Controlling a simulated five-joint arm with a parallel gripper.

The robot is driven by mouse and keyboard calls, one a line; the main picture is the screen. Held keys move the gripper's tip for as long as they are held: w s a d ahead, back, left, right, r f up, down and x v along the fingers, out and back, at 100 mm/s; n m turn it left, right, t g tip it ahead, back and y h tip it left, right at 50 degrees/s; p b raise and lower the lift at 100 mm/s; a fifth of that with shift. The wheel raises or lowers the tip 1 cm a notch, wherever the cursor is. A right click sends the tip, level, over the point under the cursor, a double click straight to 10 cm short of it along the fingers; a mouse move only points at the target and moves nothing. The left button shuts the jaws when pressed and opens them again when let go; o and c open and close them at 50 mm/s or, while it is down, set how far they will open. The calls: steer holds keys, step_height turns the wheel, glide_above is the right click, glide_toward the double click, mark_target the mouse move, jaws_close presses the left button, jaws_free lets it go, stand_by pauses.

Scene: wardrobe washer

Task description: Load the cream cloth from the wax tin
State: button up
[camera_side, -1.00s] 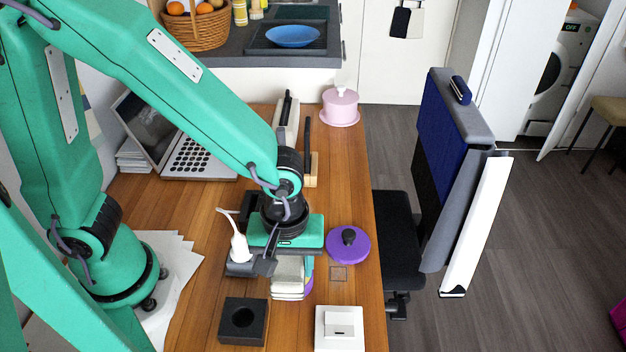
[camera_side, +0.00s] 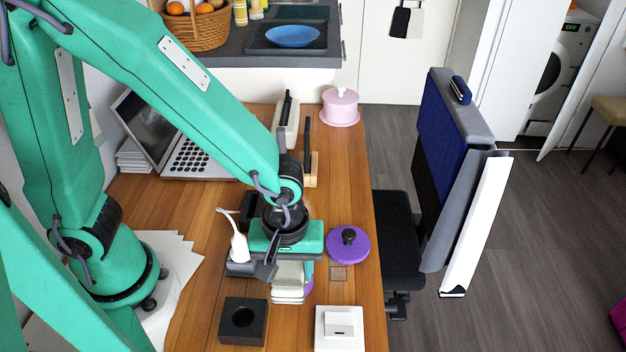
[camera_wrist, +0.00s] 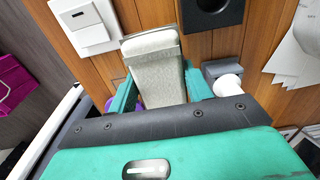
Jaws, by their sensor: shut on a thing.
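The cream cloth (camera_side: 289,277) is a folded pale block below my gripper (camera_side: 285,264). In the wrist view, the cloth (camera_wrist: 155,68) lies between the two green fingers of my gripper (camera_wrist: 160,88), which is shut on it. A purple tin body (camera_side: 308,279), probably the wax tin, shows only as a strip beside and behind the cloth. I cannot tell whether the cloth's lower end is inside or in front of it. A purple lid with a black knob (camera_side: 348,243) lies on the table to the right.
A black block with a round hole (camera_side: 242,321) and a white switch plate (camera_side: 339,328) stand at the front. A white bottle-like thing (camera_side: 238,243) is left of my gripper. A laptop (camera_side: 190,155) and a pink lidded pot (camera_side: 340,106) are farther back.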

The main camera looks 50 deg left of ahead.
steer(key=shift+f, duration=0.8)
stand_by(1.8)
steer(key=shift+r, duration=0.1)
steer(key=shift+r, duration=3.45)
